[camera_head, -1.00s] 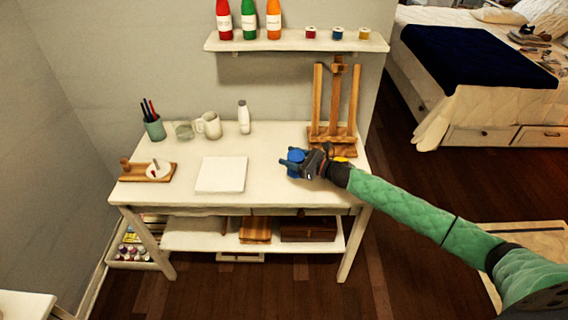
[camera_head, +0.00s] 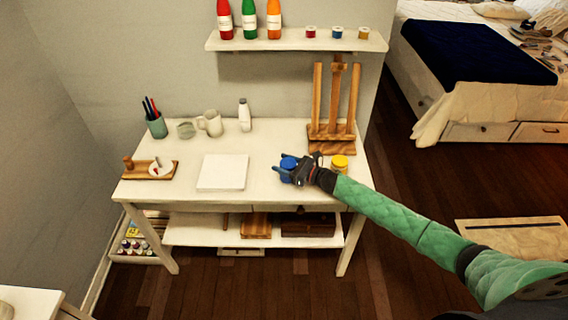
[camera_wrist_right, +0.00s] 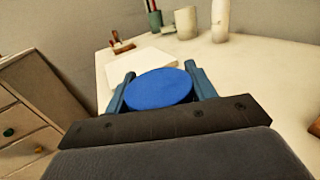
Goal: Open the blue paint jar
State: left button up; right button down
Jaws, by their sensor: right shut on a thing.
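The blue paint jar (camera_head: 287,164) stands on the white table, right of the white pad. Its round blue lid (camera_wrist_right: 160,89) fills the space between the fingers in the right wrist view. My right gripper (camera_head: 284,172) is shut on the jar, with one finger on each side; it also shows in the right wrist view (camera_wrist_right: 161,84). The lid appears to be on the jar, and the jar's lower part is partly hidden by the gripper. My left gripper is not in view.
A yellow jar (camera_head: 340,164) stands just right of my gripper, and a wooden easel (camera_head: 331,138) is behind it. A white pad (camera_head: 223,172), a mug (camera_head: 210,123) and a white bottle (camera_head: 244,115) are on the table (camera_head: 262,206). A shelf (camera_head: 292,45) hangs above.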

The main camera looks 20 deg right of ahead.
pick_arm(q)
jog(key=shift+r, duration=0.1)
pick_arm(e)
jog(key=shift+f, duration=0.1)
jog(key=c, duration=0.5)
grip_release()
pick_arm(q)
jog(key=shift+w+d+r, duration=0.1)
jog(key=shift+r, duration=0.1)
pick_arm(e)
jog(key=shift+s+d, duration=0.35)
jog(key=shift+d, duration=0.05)
jog(key=b+v, duration=0.4)
jog(key=v, duration=0.6)
jog(key=shift+s, duration=0.1)
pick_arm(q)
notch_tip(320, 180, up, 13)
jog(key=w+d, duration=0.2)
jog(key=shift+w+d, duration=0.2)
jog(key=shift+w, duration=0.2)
pick_arm(e)
jog(key=shift+s+d, duration=0.25)
jog(key=shift+d, duration=0.1)
